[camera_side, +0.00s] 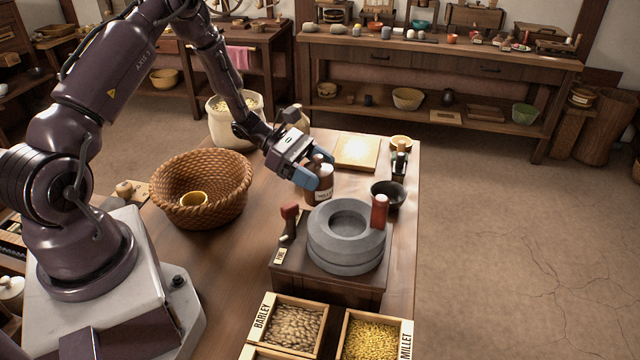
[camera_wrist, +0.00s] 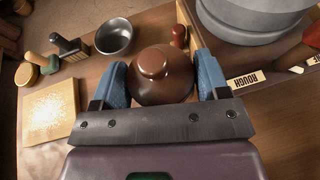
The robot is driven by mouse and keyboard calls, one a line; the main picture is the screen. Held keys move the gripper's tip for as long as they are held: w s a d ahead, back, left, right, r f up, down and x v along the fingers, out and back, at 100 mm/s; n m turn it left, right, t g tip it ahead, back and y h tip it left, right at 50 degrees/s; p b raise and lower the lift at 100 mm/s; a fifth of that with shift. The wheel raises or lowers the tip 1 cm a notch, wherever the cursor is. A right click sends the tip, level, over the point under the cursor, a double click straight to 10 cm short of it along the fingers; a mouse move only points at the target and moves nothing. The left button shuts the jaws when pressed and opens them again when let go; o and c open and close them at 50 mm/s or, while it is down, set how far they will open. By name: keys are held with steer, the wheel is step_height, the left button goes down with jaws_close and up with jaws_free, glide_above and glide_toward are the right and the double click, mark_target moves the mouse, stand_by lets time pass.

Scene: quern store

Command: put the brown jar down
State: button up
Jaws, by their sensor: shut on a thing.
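The brown jar (camera_side: 321,184) has a rounded lid with a knob and a pale label on its front. It is upright, near the middle of the table, behind the grey quern. My gripper (camera_side: 312,181) has its blue fingers on both sides of the jar and is shut on it. In the wrist view the jar (camera_wrist: 160,78) sits between the two blue fingers of my gripper (camera_wrist: 162,85), seen from above. I cannot tell whether the jar's base touches the table.
The grey quern (camera_side: 347,236) with a red handle (camera_side: 379,210) stands in front of the jar. A dark bowl (camera_side: 388,194) is to the right, a pale square board (camera_side: 356,153) behind, a wicker basket (camera_side: 201,189) to the left. Grain boxes (camera_side: 374,338) are at the front.

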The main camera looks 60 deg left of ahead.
steer(key=shift+w+a+f, duration=0.1)
steer(key=shift+w+f, duration=0.4)
steer(key=shift+f, duration=0.05)
steer(key=shift+w+f, duration=0.1)
steer(key=shift+f, duration=1.5)
steer(key=o, duration=1.1)
steer(key=shift+f, duration=0.15)
steer(key=shift+o, duration=0.2)
